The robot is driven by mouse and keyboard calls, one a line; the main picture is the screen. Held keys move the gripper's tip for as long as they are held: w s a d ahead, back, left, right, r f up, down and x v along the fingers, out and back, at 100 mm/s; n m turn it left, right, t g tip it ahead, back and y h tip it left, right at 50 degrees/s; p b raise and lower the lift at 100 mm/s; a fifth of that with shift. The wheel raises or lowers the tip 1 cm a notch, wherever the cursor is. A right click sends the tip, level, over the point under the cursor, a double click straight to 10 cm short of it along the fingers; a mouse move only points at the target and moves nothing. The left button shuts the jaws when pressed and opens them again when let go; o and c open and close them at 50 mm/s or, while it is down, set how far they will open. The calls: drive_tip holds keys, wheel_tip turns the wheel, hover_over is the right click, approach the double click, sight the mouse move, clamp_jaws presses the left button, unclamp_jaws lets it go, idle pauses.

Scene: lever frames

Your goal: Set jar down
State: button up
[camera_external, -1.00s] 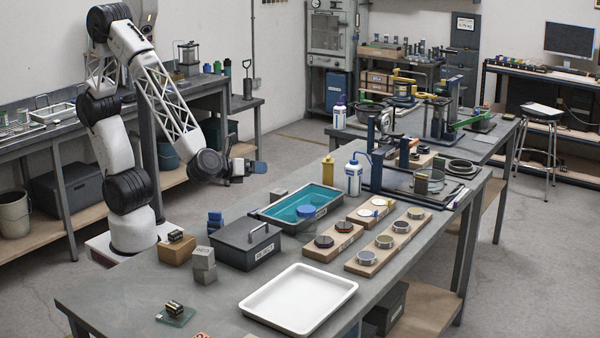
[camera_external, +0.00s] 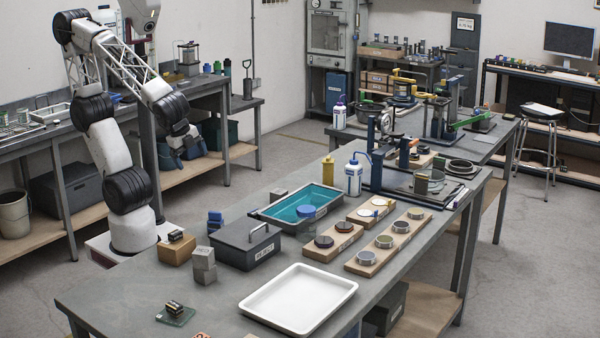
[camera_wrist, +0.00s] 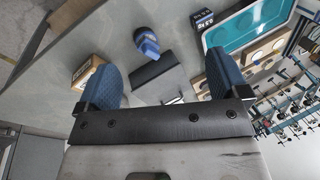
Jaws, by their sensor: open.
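My gripper (camera_external: 181,140) hangs at the left in the external view, between the front bench and the back-left bench, its fingers pointing down. In the wrist view my gripper (camera_wrist: 160,58) has its two blue fingers wide apart. Nothing is held between them. No jar can be identified for certain. A grey, partly clear cylindrical vessel (camera_external: 423,184) stands by the metal frame at the far right of the front bench, well away from my gripper. It is too small to tell whether it is the jar.
The front bench holds a grey lidded box (camera_external: 246,244), a teal-lined tray (camera_external: 281,212), a white tray (camera_external: 300,298), wooden boards with several round pieces (camera_external: 367,257), a wooden block (camera_external: 175,250) and grey cubes (camera_external: 203,262).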

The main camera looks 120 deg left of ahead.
drive_tip(key=s+d+r+n+t+h, duration=0.1)
drive_tip(key=s+d+r+n+h, duration=0.1)
drive_tip(key=d, duration=0.3)
drive_tip(key=shift+s+d+r+n+h, duration=0.15)
drive_tip(key=shift+s+r+n+h, duration=0.2)
drive_tip(key=shift+h, duration=0.35)
drive_tip(key=shift+w+f, duration=0.1)
drive_tip(key=shift+f, duration=0.05)
idle(0.6)
